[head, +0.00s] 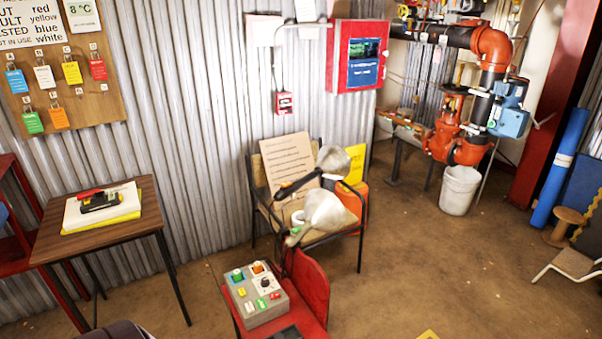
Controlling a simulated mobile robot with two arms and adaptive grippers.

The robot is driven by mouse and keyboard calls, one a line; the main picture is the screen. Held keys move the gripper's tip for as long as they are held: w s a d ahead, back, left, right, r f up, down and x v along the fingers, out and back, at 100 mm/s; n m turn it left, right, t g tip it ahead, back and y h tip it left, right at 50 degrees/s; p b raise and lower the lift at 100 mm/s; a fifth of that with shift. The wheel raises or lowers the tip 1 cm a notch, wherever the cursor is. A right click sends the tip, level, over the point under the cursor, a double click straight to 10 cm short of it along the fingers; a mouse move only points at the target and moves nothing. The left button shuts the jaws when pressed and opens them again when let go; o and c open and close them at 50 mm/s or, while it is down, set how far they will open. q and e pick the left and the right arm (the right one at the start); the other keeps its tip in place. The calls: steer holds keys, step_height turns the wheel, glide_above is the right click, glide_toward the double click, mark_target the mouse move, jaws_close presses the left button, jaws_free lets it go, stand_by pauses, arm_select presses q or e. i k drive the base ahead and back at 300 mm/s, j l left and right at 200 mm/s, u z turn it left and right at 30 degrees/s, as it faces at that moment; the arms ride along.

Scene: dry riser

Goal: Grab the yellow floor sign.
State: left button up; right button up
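A yellow upright panel (355,164), which looks like the yellow floor sign, stands behind the right side of a chair (361,235). Only its upper part shows. Its lower part is hidden by an orange-red object (352,198) and by the things on the chair. A small yellow patch (428,335) shows at the bottom edge on the floor, cut off by the frame; I cannot tell what it is. Neither of my grippers is in view.
The chair holds a cardboard notice (287,160) and pale, horn-shaped items (328,212). A red stand with a grey control box (262,300) is in front of it. A wooden table (60,235) is at left, a white bucket (459,190) at right. Brown floor (430,260) right of the chair is clear.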

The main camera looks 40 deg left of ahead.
mark_target(356, 152)
steer(key=u, duration=1.05)
steer(key=i+l+z, duration=0.3)
steer(key=i, duration=0.5)
steer(key=i+l+z, duration=0.3)
steer(key=i, duration=0.55)
steer(key=i+z, duration=0.25)
steer(key=i, duration=0.6)
